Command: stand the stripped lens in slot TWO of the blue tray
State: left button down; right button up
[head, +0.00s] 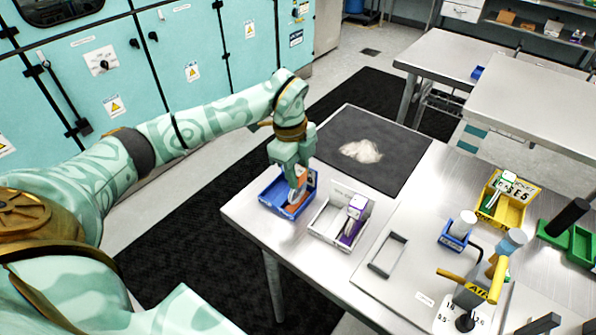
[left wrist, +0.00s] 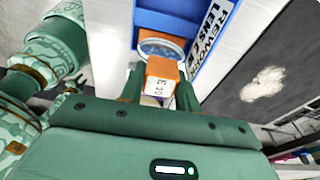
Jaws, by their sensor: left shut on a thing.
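My left gripper (head: 296,184) points down into the blue tray (head: 284,209) at the table's near left corner. It is shut on an orange block (left wrist: 160,70) with a white printed label, which also shows in the head view (head: 301,190). A clear round lens (left wrist: 161,48) with a pale rim shows just beyond the block in the left wrist view, apparently joined to it. The tray's wall in the left wrist view (left wrist: 163,18) carries a "REWORK LENS" label. The slot numbers, and whether the lens touches the tray floor, are hidden.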

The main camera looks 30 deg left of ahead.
pick_arm(q)
jog(key=c, duration=1)
grip_release()
jog(key=r, duration=0.4)
jog(key=a+r+p, duration=0.1)
jog(key=r, duration=0.7)
jog(key=shift+a, duration=0.35)
